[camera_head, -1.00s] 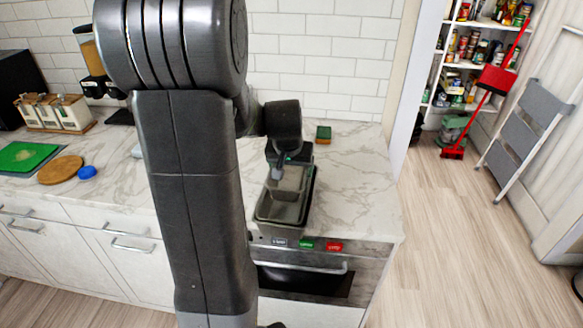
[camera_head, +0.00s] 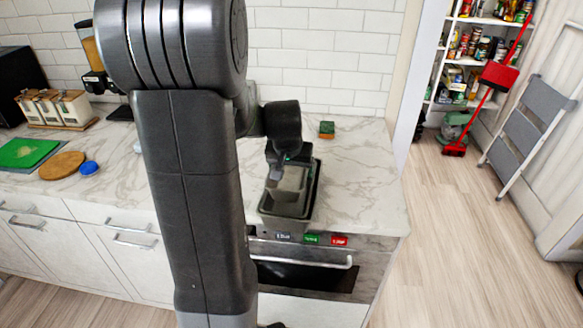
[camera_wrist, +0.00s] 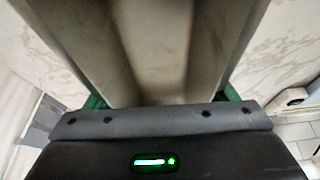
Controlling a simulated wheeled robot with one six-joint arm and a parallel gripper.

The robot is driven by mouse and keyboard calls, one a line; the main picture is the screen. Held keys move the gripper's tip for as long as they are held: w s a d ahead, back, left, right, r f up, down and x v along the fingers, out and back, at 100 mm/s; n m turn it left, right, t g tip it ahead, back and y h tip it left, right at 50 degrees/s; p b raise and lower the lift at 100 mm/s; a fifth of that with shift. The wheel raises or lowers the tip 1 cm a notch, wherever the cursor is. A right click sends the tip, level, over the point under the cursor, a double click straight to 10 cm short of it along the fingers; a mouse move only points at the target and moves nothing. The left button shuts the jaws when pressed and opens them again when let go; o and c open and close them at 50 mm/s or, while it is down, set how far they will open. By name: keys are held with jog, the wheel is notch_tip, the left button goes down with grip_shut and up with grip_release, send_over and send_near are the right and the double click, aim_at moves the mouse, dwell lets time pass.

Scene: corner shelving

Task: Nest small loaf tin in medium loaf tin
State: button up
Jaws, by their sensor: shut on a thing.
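My gripper (camera_head: 276,172) is shut on a small grey metal loaf tin (camera_head: 293,178) above the counter's front right part. In the wrist view the held tin (camera_wrist: 165,45) fills the middle, between the green-edged fingers. In the head view the small tin overlaps a larger, darker loaf tin (camera_head: 283,209), whose rim shows around and in front of it. I cannot tell whether the small tin touches the larger tin's floor or hangs just above it. My arm and gripper hide part of both tins.
The tins are over the marble counter (camera_head: 363,185), near its front edge above an oven (camera_head: 305,278). A green-topped sponge (camera_head: 327,129) lies behind. The counter right of the tins is clear.

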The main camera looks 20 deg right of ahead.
aim_at(290, 182)
jog(key=shift+f+b, duration=1.05)
jog(key=shift+f, duration=0.35)
jog(key=shift+s+a+f+b, duration=0.2)
jog(key=shift+s+f+b, duration=0.1)
jog(key=shift+f+b, duration=0.2)
jog(key=shift+s+a+f+b, duration=0.15)
jog(key=shift+s+f+b, duration=0.2)
jog(key=shift+f, duration=0.2)
jog(key=o, duration=1.1)
jog(key=shift+f, duration=0.1)
jog(key=shift+c, duration=0.2)
jog(key=shift+w+d+r+p, duration=0.15)
jog(key=shift+w+r+p, duration=0.1)
jog(key=shift+r+p, duration=0.35)
jog(key=shift+w+d+r+p, duration=0.1)
jog(key=shift+w+r+p, duration=0.25)
jog(key=shift+r, duration=0.35)
jog(key=shift+o, duration=0.3)
jog(key=shift+d+r+p, duration=0.15)
jog(key=shift+r+p, duration=0.55)
jog(key=shift+r, duration=0.2)
jog(key=shift+r+p, duration=0.9)
jog(key=shift+r, duration=0.65)
